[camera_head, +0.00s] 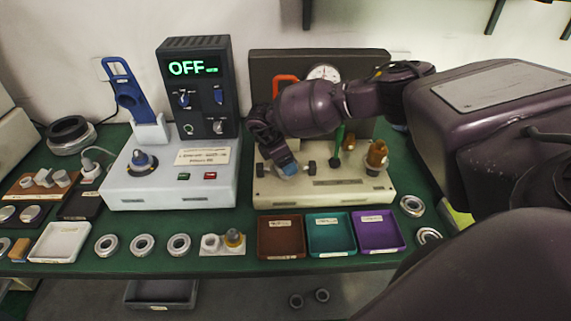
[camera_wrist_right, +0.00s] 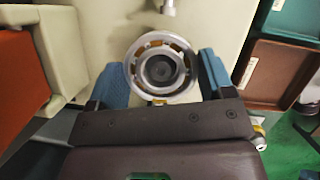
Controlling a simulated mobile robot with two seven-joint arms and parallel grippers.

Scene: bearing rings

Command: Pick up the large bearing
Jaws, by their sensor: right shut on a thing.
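My right gripper (camera_head: 286,168) is over the cream fixture base (camera_head: 330,193) in the head view. In the right wrist view its two blue-padded fingers (camera_wrist_right: 161,68) are shut on a metallic bearing (camera_wrist_right: 134,74), one on each side of it. The bearing is a silver ring with orange-brown parts between its rings and a dark centre. It lies above or on the cream surface; I cannot tell whether it is lifted. In the head view the gripper and wrist hide this bearing. My left gripper is not in view.
Brown (camera_head: 281,236), teal (camera_head: 331,235) and purple (camera_head: 378,232) trays stand in front of the fixture. Several loose bearings (camera_head: 143,237) lie along the table's front edge. A grey control box (camera_head: 222,182) with an OFF display is left of the fixture.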

